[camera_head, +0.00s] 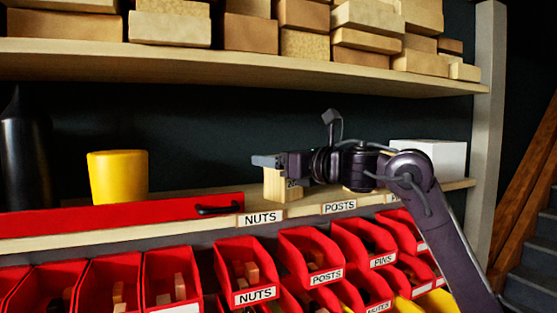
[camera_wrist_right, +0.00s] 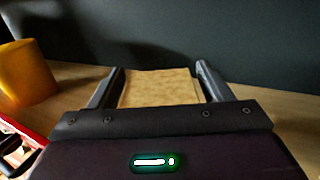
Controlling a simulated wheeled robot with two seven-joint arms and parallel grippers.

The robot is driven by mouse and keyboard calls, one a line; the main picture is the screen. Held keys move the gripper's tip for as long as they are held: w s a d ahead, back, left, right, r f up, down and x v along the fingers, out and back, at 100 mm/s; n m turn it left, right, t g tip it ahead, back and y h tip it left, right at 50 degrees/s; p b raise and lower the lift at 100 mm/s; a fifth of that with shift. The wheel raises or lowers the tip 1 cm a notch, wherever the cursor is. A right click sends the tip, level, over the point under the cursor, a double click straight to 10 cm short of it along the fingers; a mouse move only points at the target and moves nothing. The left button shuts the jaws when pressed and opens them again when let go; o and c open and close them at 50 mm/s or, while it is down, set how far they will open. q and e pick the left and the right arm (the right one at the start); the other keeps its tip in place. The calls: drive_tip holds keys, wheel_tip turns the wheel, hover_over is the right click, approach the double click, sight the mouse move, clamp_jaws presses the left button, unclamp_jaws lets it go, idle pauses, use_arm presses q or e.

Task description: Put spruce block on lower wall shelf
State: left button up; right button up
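A light wooden block (camera_head: 281,186), apparently the spruce block, is upright at the lower wall shelf (camera_head: 385,199), near its front edge above the NUTS label. I cannot tell for sure whether its base touches the board. My right gripper (camera_head: 268,161) reaches in from the right at the block's top. In the right wrist view the block's pale top face (camera_wrist_right: 160,88) lies between the two fingers (camera_wrist_right: 160,80), very close to both. Whether they press on it is unclear. My left gripper is not in view.
An upper shelf (camera_head: 250,66) carries several stacked wood blocks. On the lower shelf are a yellow cup-like object (camera_head: 118,177), a dark bottle (camera_head: 25,150), a red toolbox-like piece (camera_head: 120,214) and a white box (camera_head: 432,157). Red bins (camera_head: 247,271) sit below. Shelf space between cup and block looks clear.

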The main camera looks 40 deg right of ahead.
drive_tip(key=shift+o, duration=0.2)
drive_tip(key=shift+s+r, duration=0.1)
drive_tip(key=shift+r, duration=0.1)
drive_tip(key=s+b, duration=0.2)
drive_tip(key=shift+s+d+f+b, duration=0.15)
drive_tip(key=shift+s+f+b, duration=0.15)
drive_tip(key=shift+s+f, duration=0.1)
drive_tip(key=s+b, duration=0.5)
drive_tip(key=s, duration=0.4)
drive_tip(key=shift+d+r, duration=0.35)
drive_tip(key=shift+r, duration=0.05)
